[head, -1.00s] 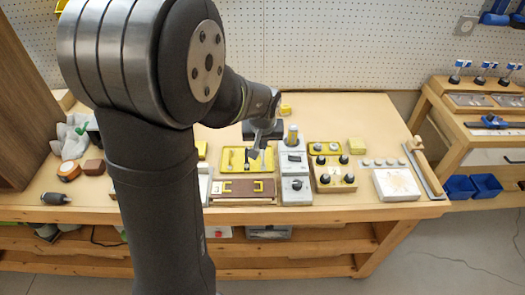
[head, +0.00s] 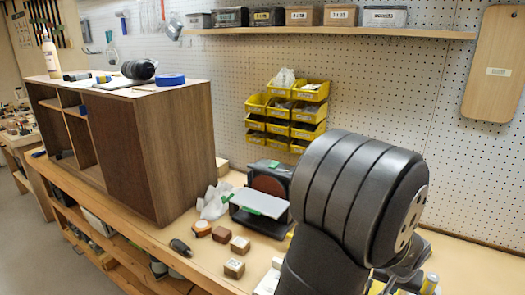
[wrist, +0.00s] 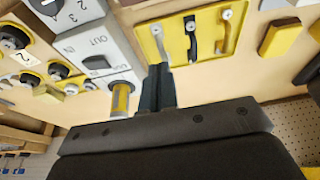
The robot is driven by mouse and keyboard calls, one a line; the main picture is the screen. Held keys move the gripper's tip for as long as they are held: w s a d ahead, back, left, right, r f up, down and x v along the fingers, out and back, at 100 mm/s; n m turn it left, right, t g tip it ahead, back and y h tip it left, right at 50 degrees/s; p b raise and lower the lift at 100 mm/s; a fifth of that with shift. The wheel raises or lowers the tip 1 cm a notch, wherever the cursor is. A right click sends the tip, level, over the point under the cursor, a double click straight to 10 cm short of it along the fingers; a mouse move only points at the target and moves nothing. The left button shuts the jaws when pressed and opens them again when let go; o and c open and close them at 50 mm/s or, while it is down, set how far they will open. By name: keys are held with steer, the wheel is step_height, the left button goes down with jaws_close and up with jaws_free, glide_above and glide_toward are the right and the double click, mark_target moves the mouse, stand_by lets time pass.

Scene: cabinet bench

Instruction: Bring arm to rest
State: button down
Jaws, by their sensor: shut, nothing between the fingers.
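My gripper (wrist: 160,85) shows in the wrist view with its two dark fingers together and nothing between them. It is over the bench near a yellow panel with levers (wrist: 218,38) and a grey box marked IN and OUT (wrist: 92,42). A yellow and grey cylinder (wrist: 121,98) stands just left of the fingers in that view. In the head view my arm rises at the lower right, and my gripper is not visible there.
A brown cabinet (head: 165,150) stands on the bench at left, with ear muffs (head: 139,69) and blue tape (head: 170,79) on top. A sander (head: 262,200) and small wooden blocks (head: 240,244) are left of my arm. Yellow bins (head: 290,112) hang on the pegboard.

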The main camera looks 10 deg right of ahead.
steer(key=x, duration=0.4)
steer(key=shift+f, duration=0.25)
steer(key=shift+w, duration=0.1)
steer(key=shift+v, duration=1.8)
